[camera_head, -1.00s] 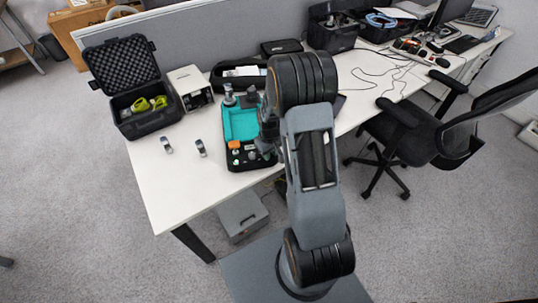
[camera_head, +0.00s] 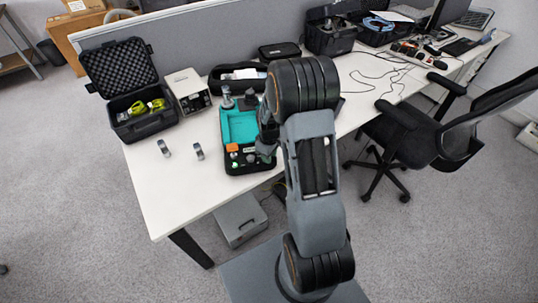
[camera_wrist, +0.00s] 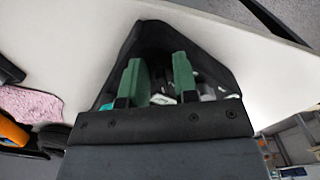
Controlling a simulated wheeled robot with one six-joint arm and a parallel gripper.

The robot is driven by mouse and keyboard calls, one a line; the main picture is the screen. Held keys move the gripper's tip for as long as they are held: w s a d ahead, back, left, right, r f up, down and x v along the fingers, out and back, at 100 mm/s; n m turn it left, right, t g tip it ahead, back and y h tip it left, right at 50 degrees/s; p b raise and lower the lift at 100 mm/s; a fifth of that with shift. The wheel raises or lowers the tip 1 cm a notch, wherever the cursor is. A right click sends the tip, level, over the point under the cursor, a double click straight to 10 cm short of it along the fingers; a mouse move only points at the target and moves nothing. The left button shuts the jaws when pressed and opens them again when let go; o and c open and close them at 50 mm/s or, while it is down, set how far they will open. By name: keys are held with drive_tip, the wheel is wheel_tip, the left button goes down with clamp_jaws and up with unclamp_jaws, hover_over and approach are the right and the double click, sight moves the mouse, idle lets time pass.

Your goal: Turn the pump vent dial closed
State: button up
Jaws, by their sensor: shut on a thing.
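A black case (camera_head: 243,170) with a teal panel (camera_head: 240,126) and small knobs and fittings lies on the white table in the head view. My gripper (camera_head: 267,148) is low over the case's right front part, partly hidden by my arm. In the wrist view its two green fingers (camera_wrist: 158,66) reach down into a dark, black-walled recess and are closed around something. The pump vent dial itself is hidden by the fingers and the gripper body, so its angle cannot be seen. Small whitish and grey parts show between and beside the fingers.
Two small metal pieces stand on the table (camera_head: 150,190) left of the case. An open foam-lined case (camera_head: 140,122), a beige box (camera_head: 188,92) and a black pouch (camera_head: 280,50) stand behind. An office chair (camera_head: 425,130) is at the right.

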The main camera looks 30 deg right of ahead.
drive_tip(key=o, duration=0.8)
wheel_tip(320, 180, up, 14)
drive_tip(key=shift+f, duration=0.1)
idle(0.3)
idle(0.5)
drive_tip(key=s+a+r+m+t, duration=0.1)
drive_tip(key=s+a+r+m, duration=0.1)
drive_tip(key=s, duration=0.3)
drive_tip(key=s+a+r+m+t, duration=0.1)
drive_tip(key=s+a+r+m, duration=0.1)
drive_tip(key=s+a+r, duration=0.1)
drive_tip(key=s+a+r+m+t, duration=0.1)
drive_tip(key=s+a+r+m, duration=0.1)
drive_tip(key=s+a, duration=0.3)
drive_tip(key=shift+s+r+t, duration=0.15)
drive_tip(key=shift+s+t, duration=0.15)
drive_tip(key=shift+s, duration=0.95)
